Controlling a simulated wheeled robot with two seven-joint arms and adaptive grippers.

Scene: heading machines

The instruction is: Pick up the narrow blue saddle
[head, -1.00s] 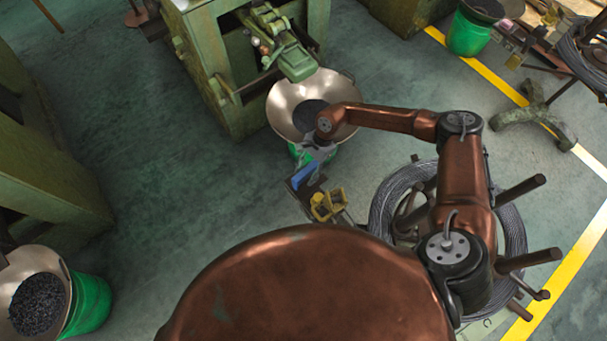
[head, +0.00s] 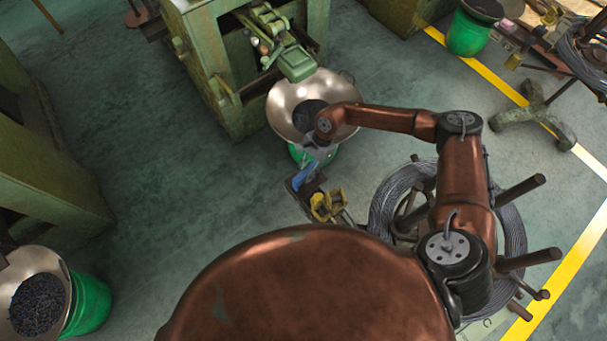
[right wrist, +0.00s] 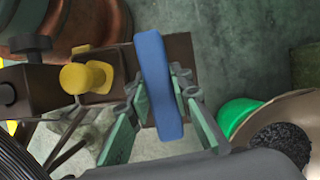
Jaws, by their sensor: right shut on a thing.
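The narrow blue saddle (right wrist: 160,88) is a long, slim blue piece. In the right wrist view it stands between the green fingers of my right gripper (right wrist: 157,88), which is shut on it. In the head view the saddle (head: 304,178) shows small, just below my right gripper (head: 309,167), over the dark end of a small stand. I cannot tell whether it still touches the stand. My left gripper is not in view.
Yellow parts (head: 327,205) sit on the stand beside the saddle. Behind the gripper, a metal bowl (head: 287,95) stands on a green bucket by a green machine (head: 222,85). A wire coil (head: 380,205) lies at the right.

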